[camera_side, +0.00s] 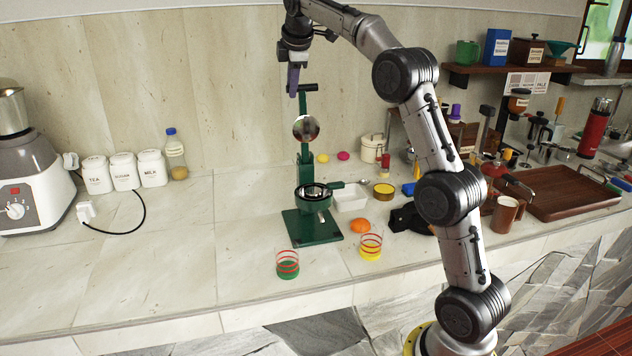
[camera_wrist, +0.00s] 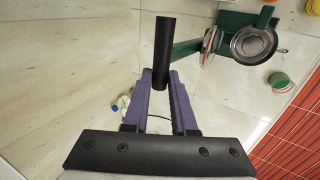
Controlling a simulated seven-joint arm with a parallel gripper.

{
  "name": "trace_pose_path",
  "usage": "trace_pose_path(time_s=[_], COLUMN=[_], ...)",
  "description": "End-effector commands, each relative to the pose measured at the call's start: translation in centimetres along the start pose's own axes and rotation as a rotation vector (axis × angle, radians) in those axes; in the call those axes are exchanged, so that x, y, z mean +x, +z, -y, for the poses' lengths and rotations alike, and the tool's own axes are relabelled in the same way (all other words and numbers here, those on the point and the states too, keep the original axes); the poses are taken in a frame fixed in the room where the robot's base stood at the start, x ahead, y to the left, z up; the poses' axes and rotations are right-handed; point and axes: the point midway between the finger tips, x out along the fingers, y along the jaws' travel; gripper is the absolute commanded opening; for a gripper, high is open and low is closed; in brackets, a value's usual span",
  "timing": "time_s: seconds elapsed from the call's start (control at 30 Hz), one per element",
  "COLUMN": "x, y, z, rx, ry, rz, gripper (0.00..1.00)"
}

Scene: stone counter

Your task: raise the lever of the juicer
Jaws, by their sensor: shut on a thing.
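The green juicer (camera_side: 313,229) stands on the counter in the side view, with a shiny round press part (camera_side: 306,128) above its metal bowl (camera_side: 314,193). Its lever points up nearly upright, with the black handle (camera_side: 309,87) at the top. My gripper (camera_side: 293,94) is at this handle, fingers pointing down. In the wrist view the black lever handle (camera_wrist: 164,40) lies between the purple fingers of my gripper (camera_wrist: 162,80), which are shut on it. The handle's lower end is partly hidden between the fingers. The juicer's green arm (camera_wrist: 188,48) runs right from the handle.
A blender (camera_side: 30,180) and white canisters (camera_side: 123,171) stand left. The counter between is mostly clear. A shelf (camera_side: 510,70) hangs right.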

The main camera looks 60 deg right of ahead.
Motion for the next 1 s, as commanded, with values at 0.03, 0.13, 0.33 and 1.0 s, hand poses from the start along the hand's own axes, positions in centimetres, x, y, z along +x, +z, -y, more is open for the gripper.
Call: trace_pose_path(time_s=[0.03, 0.13, 0.33, 1.0], x=[0.0, 0.0, 0.0, -3.4], y=[0.0, 0.0, 0.0, 0.0], z=[0.0, 0.0, 0.0, 0.0], rx=[0.0, 0.0, 0.0, 0.0], ry=[0.001, 0.001, 0.001, 0.001], rz=[0.0, 0.0, 0.0, 0.0], gripper=[0.0, 0.32, 0.45, 0.45])
